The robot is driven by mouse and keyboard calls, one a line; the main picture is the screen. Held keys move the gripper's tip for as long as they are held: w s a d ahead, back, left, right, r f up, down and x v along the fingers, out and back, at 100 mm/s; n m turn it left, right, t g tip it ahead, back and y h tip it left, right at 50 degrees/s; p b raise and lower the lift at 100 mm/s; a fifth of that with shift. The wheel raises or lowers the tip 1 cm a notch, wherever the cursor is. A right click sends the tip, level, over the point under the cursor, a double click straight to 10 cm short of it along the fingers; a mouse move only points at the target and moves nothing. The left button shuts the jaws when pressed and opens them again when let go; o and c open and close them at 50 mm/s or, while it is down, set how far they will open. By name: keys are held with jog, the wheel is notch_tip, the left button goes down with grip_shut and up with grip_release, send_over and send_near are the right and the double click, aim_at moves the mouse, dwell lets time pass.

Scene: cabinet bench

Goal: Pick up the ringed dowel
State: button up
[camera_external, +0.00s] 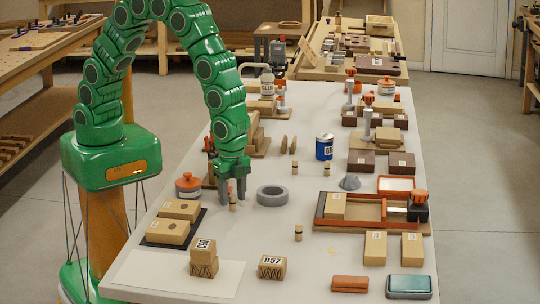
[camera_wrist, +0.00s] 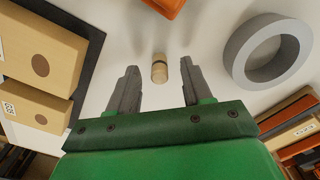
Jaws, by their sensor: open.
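A small pale wooden dowel with a dark ring (camera_wrist: 159,68) shows in the wrist view, between and slightly beyond the two grey fingertips. In the external view this ringed dowel (camera_external: 232,203) shows between my fingers, low over the white table. My gripper (camera_external: 232,196) is open and points down, and in the wrist view it (camera_wrist: 159,75) has a clear gap on each side of the dowel. Similar dark-banded dowels stand farther off: one in front (camera_external: 298,232), two behind (camera_external: 294,167) (camera_external: 326,169).
A grey ring (camera_external: 272,195) lies close to the right of my gripper. An orange-lidded pot (camera_external: 188,186) and a dark tray (camera_external: 153,241) with wooden blocks are close on the left. A blue can (camera_external: 324,147) stands behind.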

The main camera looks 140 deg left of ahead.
jog(key=shift+f, duration=0.9)
grip_shut()
jog(key=shift+r, duration=0.1)
